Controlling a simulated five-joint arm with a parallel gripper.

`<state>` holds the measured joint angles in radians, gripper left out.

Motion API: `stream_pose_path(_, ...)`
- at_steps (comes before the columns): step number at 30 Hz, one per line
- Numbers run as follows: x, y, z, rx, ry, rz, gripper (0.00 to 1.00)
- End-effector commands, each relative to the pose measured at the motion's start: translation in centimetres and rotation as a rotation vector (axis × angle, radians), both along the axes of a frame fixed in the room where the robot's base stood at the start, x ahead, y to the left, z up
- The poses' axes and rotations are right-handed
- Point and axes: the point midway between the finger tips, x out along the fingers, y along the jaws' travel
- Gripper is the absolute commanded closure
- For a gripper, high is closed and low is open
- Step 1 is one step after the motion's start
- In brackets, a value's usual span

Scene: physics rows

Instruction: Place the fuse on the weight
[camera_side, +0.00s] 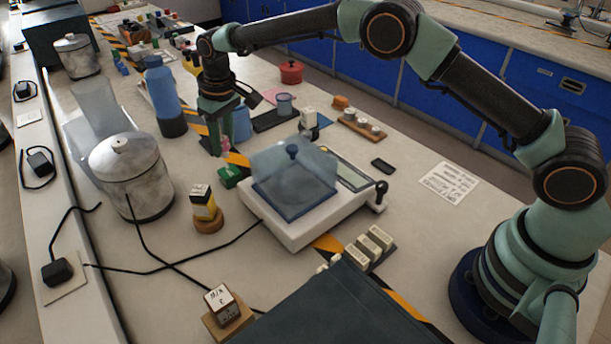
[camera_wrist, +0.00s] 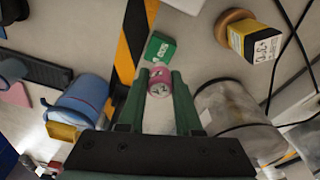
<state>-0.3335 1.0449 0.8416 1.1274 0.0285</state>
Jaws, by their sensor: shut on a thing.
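My gripper (camera_side: 224,139) points down over the bench, left of the balance; its green fingers (camera_wrist: 160,76) show in the wrist view. It is shut on a small pink cylinder with a pale printed label, which I take for the fuse (camera_wrist: 159,87). The fuse shows only partly between the fingers in the side view (camera_side: 225,143). A green block with white print (camera_wrist: 160,47) lies on the bench just beyond the fuse; it also shows in the side view (camera_side: 231,177). I cannot tell for certain which thing is the weight.
A balance with a clear cover (camera_side: 293,178) stands right of my gripper. A yellow-and-black labelled block on a round wooden base (camera_side: 204,205), a metal canister (camera_side: 132,178) and a blue bottle (camera_side: 163,95) stand nearby. Black cables (camera_side: 185,262) cross the bench front.

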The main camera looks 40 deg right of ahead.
Motion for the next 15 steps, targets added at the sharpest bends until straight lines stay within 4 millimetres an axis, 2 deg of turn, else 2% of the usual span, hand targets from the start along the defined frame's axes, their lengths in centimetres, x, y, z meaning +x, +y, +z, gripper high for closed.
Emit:
stream_pose_path(9,0.0,-0.1,-3.8,-0.001,0.002,0.001,1.00)
stream_pose_path(15,0.0,-0.1,-4.2,0.000,-0.002,0.001,1.00)
